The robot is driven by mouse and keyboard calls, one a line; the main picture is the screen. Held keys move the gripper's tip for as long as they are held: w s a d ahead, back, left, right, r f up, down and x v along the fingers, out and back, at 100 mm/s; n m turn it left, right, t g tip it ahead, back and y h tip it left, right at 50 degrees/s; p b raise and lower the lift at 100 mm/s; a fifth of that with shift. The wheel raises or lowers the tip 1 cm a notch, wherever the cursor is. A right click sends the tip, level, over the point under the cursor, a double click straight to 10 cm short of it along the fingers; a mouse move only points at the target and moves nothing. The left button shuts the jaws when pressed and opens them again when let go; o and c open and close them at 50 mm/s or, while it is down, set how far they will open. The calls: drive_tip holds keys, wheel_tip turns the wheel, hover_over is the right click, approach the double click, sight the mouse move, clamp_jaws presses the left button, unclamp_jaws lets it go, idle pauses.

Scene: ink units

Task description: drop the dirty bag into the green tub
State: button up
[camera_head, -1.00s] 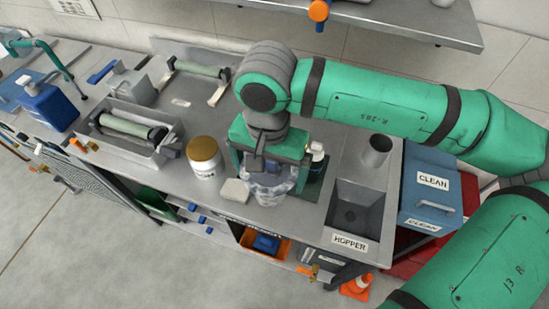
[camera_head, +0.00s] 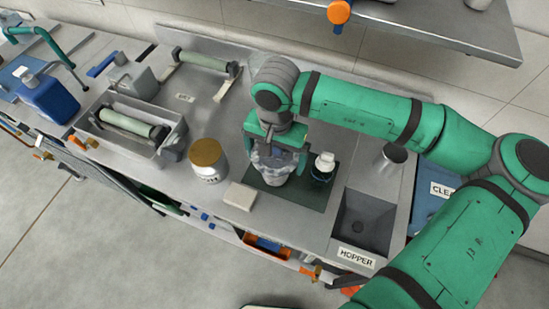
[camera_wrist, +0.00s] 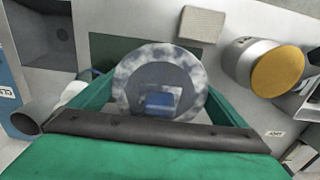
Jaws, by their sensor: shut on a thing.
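A small dark bottle with a white cap (camera_head: 322,168) stands close right of the bag. The hopper basin (camera_head: 350,232) is farther right, a metal cup (camera_head: 390,157) behind it. A gold-lidded jar (camera_head: 208,160) and pale block (camera_head: 240,196) are left. A shelf (camera_head: 440,28) overhangs the back.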

drive_tip(key=shift+w+d+f, duration=0.1)
drive_tip(key=shift+f, duration=0.55)
drive_tip(key=shift+w+d+f, duration=0.1)
drive_tip(key=shift+f, duration=0.5)
drive_tip(key=shift+s+a+f, duration=0.1)
drive_tip(key=shift+s+a, duration=0.2)
drive_tip(key=shift+d, duration=0.1)
drive_tip(key=o, duration=1.2)
drive_tip(key=shift+f, duration=0.1)
